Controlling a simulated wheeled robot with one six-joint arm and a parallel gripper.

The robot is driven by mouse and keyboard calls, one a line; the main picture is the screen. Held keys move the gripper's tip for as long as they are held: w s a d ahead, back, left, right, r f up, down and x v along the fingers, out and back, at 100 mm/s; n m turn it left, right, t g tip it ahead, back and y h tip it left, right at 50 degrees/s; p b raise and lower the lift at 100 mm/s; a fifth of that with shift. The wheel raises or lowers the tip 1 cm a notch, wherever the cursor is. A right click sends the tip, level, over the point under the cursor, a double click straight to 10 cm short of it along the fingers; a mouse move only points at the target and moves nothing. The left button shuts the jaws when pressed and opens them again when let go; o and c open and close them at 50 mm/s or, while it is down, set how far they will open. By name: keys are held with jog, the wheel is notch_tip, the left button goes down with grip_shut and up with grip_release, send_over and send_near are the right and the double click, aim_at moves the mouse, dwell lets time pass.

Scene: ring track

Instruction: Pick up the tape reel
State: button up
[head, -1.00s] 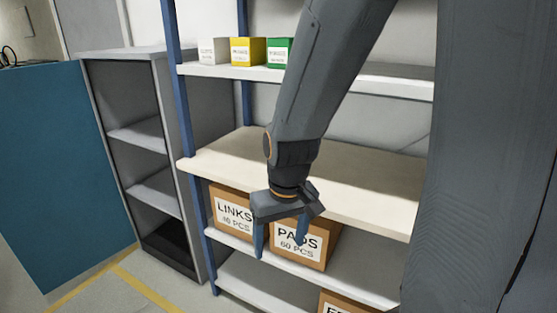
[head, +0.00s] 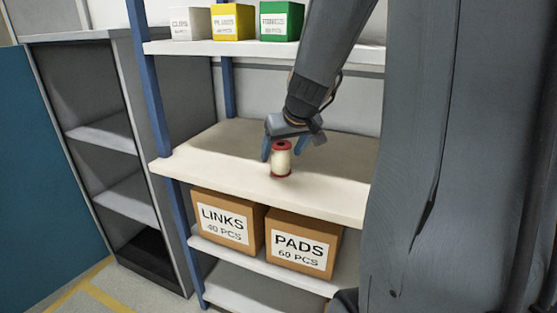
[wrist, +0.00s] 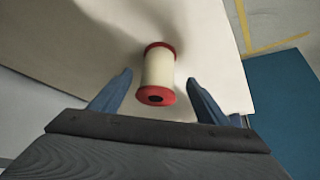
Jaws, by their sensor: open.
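The tape reel (head: 281,160) is a cream spool with red ends. It stands upright on the cream middle shelf (head: 240,185), close to its front edge. In the wrist view the reel (wrist: 159,70) lies ahead of my gripper (wrist: 160,92), roughly midway between the two blue fingers. In the head view my gripper (head: 283,152) is just above and behind the reel, with its fingers apart. The jaws are open and hold nothing. Whether a finger touches the reel cannot be told.
The LINKS box (head: 223,222) and PADS box (head: 298,243) stand on the shelf below. White, yellow (head: 232,22) and green boxes (head: 281,21) sit on the upper shelf. A blue post (head: 150,95) bounds the rack at left. The middle shelf is otherwise bare where visible.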

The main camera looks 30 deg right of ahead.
aim_at(281, 161)
jog(key=x, duration=0.2)
jog(key=b+x, duration=0.1)
jog(key=x, duration=0.2)
jog(key=shift+s+d+f, duration=0.2)
jog(key=shift+s, duration=0.15)
jog(key=shift+c, duration=0.2)
jog(key=c, duration=1.2)
jog(key=shift+r, duration=0.15)
